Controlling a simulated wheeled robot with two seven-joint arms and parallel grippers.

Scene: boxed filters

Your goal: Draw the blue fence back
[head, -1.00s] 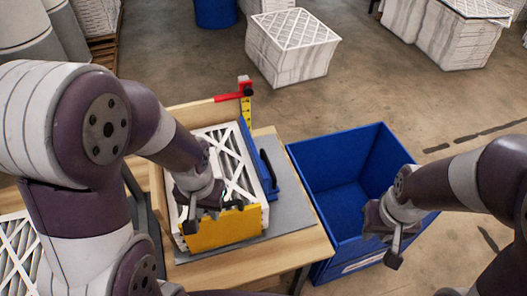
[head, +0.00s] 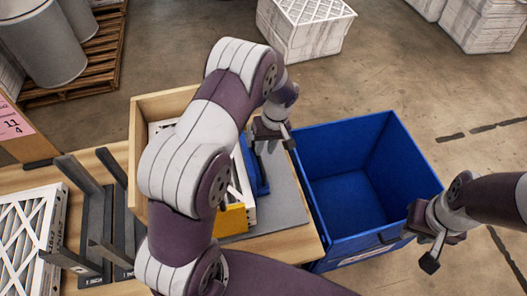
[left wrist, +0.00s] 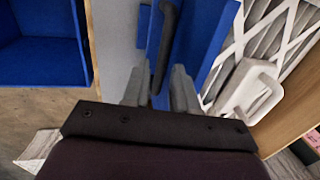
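The blue fence (head: 248,165) stands on the grey plate along the right side of a white filter, partly hidden by my left arm in the head view. It also shows in the left wrist view (left wrist: 200,45), with its black handle (left wrist: 166,35). My left gripper (head: 275,145) is above the fence. In the left wrist view its two fingers (left wrist: 159,90) are apart, with the handle end in line with the gap between them. I cannot tell whether they touch it. My right gripper (head: 408,252) is open and empty over the blue bin's right front edge.
The open blue bin (head: 390,140) stands right of the table and looks empty. The yellow block (head: 232,220) is at the filter's front. A wooden wall (head: 165,103) rises behind. Grey uprights (head: 85,185) and another filter (head: 30,235) are on the left.

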